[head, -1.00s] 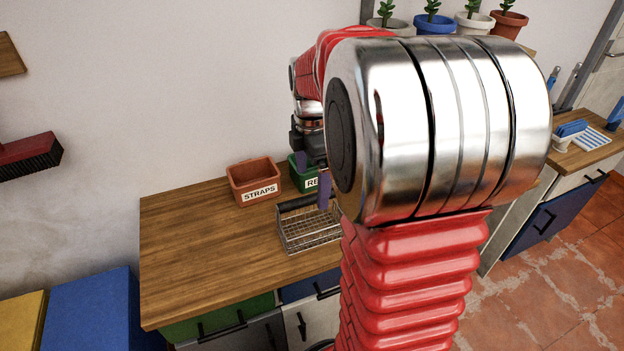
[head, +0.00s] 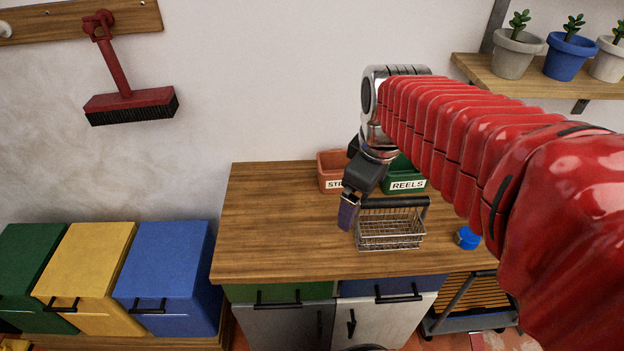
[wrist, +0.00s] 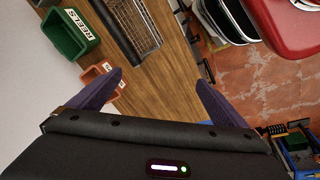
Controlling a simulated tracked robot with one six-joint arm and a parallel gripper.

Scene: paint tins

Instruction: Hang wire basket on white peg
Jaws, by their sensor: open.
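The wire basket (head: 390,236) stands upright on the wooden worktop in the head view, its dark handle bar along its back top edge. It also shows at the top of the wrist view (wrist: 143,22), partly cut off. My gripper (head: 347,218) is open with purple fingers, just left of the basket in the head view. In the wrist view my gripper (wrist: 160,84) has its fingers wide apart with nothing between them. A white peg (head: 5,30) shows at the left end of the wooden wall rail, partly cut off by the picture edge.
A red brush (head: 130,104) hangs from the rail (head: 75,17). An orange straps bin (head: 328,172) and a green reels bin (head: 405,178) stand behind the basket. A blue object (head: 467,238) lies right of it. The worktop's left part (head: 270,220) is clear.

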